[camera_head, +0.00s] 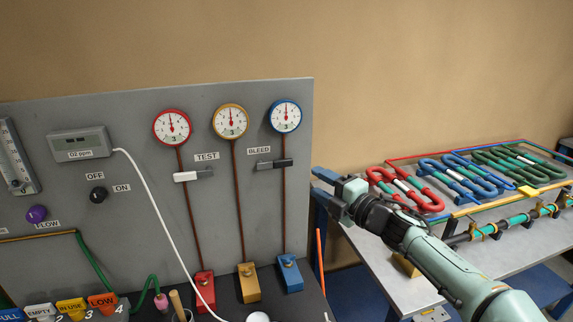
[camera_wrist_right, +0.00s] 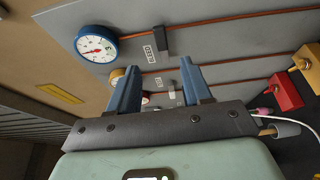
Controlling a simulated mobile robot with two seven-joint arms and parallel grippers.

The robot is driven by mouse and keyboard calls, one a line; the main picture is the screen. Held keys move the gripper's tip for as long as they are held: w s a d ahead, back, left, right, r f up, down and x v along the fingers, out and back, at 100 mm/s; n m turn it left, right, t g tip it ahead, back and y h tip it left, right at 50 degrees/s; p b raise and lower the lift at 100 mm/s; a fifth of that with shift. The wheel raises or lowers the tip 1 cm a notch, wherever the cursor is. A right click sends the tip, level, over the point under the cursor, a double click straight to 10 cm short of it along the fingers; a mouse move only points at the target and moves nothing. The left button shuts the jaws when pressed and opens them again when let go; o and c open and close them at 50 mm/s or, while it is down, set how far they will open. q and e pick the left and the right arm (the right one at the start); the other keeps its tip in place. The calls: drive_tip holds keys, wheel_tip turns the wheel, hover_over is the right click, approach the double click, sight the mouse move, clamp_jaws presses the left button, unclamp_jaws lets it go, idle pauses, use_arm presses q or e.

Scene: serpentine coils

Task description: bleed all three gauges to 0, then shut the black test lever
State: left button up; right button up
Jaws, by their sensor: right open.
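Three round gauges hang on the grey panel: red (camera_head: 172,127), yellow (camera_head: 231,121) and blue (camera_head: 285,116). Their needles point roughly upward; the exact readings are too small to tell. A white-ended lever (camera_head: 186,176) lies level below the TEST label. A black lever (camera_head: 274,164) lies level below the BLEED label. My right gripper (camera_head: 325,186) is open and empty, right of the panel edge. In the right wrist view, my right gripper (camera_wrist_right: 160,88) has parted fingers, with the blue gauge (camera_wrist_right: 97,46) beyond them. My left gripper is out of view.
Red (camera_head: 204,291), yellow (camera_head: 248,287) and blue (camera_head: 290,276) blocks stand below the gauge pipes. A white cable (camera_head: 160,215) crosses the panel. A table (camera_head: 480,262) with coloured coils (camera_head: 460,177) stands at right.

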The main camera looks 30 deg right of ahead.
sight(285, 164)
drive_tip(key=w, duration=0.3)
drive_tip(key=w+a+p, duration=0.1)
drive_tip(key=w, duration=0.3)
drive_tip(key=w+a+p, duration=0.1)
drive_tip(key=w, duration=0.3)
drive_tip(key=shift+w, duration=0.2)
clamp_jaws()
